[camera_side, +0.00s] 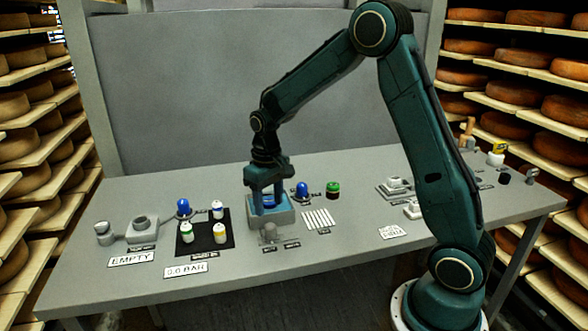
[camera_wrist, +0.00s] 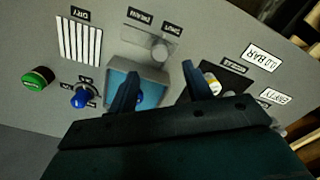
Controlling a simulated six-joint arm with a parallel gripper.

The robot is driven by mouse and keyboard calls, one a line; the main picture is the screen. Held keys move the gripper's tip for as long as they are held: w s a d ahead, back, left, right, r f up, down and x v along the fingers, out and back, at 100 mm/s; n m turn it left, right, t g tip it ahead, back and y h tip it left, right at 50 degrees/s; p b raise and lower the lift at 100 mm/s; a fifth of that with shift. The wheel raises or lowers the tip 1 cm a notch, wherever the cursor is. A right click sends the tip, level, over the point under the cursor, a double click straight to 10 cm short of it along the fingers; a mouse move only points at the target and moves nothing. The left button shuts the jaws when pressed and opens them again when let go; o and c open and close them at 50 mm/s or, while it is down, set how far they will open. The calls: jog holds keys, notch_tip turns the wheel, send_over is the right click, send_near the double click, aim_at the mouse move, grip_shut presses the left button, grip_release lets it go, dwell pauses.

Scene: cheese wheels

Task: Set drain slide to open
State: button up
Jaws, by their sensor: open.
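My gripper (camera_side: 268,209) points down over a grey box with a blue inside (camera_side: 285,216), near the middle of the table. In the wrist view its two fingers (camera_wrist: 160,68) are spread apart with nothing held between them. What seems to be the drain slide is a grey knob (camera_side: 268,232) at the near side of the box; the knob (camera_wrist: 159,50) also shows in the wrist view, on a pale strip just beyond the fingertips, toward the strip's right end. The gripper does not touch the knob.
A black mat (camera_side: 206,251) with several small jars lies left of the box. A blue knob (camera_side: 302,190), a green button (camera_side: 333,189) and a striped white panel (camera_side: 319,219) are right of it. Grey fixtures (camera_side: 143,230) stand at the left. The front edge strip is mostly clear.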

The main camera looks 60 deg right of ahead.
aim_at(270, 225)
notch_tip(270, 225, down, 8)
jog(key=shift+f, duration=0.2)
dwell(0.4)
grip_shut()
